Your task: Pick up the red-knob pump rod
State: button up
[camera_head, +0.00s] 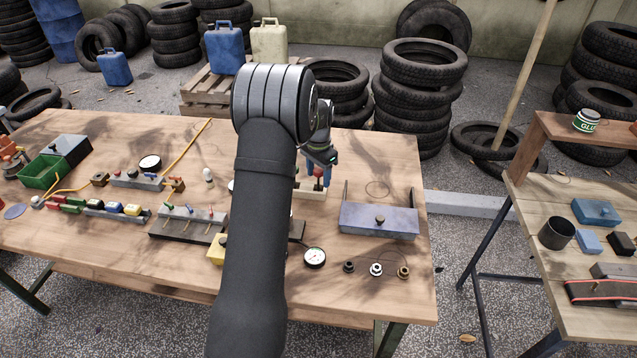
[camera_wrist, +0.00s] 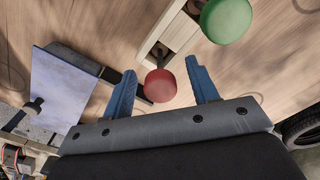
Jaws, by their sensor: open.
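The red-knob pump rod (camera_wrist: 160,86) shows its round red knob between my fingers in the wrist view. A thin dark rod shows beside it. In the head view the red knob (camera_head: 318,171) is just below my gripper (camera_head: 322,160). My gripper is open in the wrist view (camera_wrist: 161,72), with one blue finger on each side of the knob and gaps showing between. The pale holder block (camera_wrist: 158,38) is beyond the knob. Whether the fingers are level with the knob is hard to tell.
A green knob (camera_wrist: 226,20) stands close past the right finger. A bluish box with a dark knob (camera_wrist: 58,90) is at the left in the wrist view, and right of the holder in the head view (camera_head: 379,222). A gauge (camera_head: 315,257) lies near the front edge.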

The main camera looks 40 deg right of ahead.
jog(key=c, duration=1.1)
jog(key=shift+o, duration=0.2)
